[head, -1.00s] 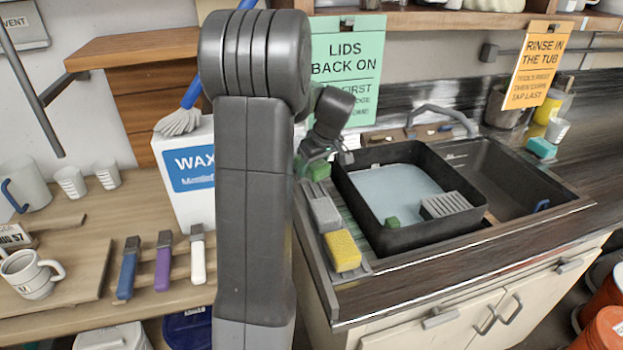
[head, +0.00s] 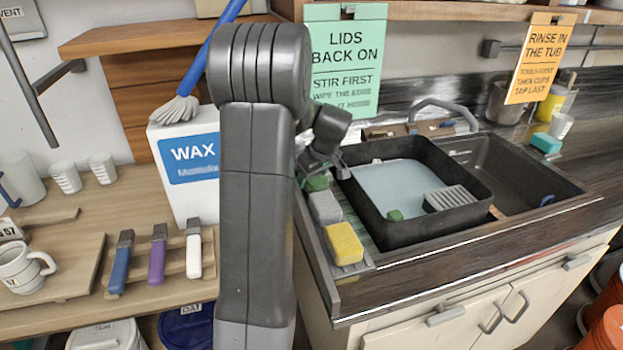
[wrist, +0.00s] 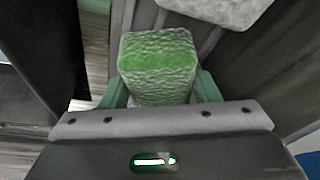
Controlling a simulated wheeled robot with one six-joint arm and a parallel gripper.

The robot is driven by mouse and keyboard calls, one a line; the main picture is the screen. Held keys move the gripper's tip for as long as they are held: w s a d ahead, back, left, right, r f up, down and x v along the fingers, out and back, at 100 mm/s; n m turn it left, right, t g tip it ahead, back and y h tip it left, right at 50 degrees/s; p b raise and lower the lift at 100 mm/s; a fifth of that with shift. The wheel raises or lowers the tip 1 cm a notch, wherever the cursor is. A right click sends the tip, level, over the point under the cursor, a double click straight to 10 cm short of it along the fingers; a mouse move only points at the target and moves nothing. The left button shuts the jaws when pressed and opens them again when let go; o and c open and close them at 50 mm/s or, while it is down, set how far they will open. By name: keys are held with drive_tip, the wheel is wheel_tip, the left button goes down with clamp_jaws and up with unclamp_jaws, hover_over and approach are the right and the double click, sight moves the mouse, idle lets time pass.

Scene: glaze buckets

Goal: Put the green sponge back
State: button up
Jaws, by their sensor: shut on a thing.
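My gripper (wrist: 162,88) is shut on the green sponge (wrist: 158,62), with a green finger on each side of it. In the head view the green sponge (head: 317,183) is at the back end of the sponge row, behind the grey sponge (head: 325,207) and the yellow sponge (head: 344,243). These two sit on a grey sponge tray (head: 358,268) left of the black tub. The wrist view shows the grey sponge (wrist: 215,8) just ahead. I cannot tell whether the green sponge touches the tray. My arm hides part of the gripper.
A teal sponge (head: 546,143) lies right of the sink (head: 520,185). A wax box (head: 185,165) stands left of my arm.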

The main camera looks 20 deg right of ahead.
drive_tip(key=o, duration=1)
drive_tip(key=shift+f, duration=0.1)
drive_tip(key=shift+c, duration=0.2)
drive_tip(key=shift+r, duration=0.35)
drive_tip(key=v, duration=1.1)
drive_tip(key=shift+s+r, duration=0.25)
drive_tip(key=shift+d, duration=0.1)
drive_tip(key=x, duration=1.3)
wheel_tip(320, 180, up, 4)
drive_tip(key=shift+s+f+p, duration=0.1)
drive_tip(key=shift+f+p, duration=0.1)
drive_tip(key=shift+p, duration=0.8)
drive_tip(key=shift+r+p, duration=0.35)
drive_tip(key=shift+r, duration=0.4)
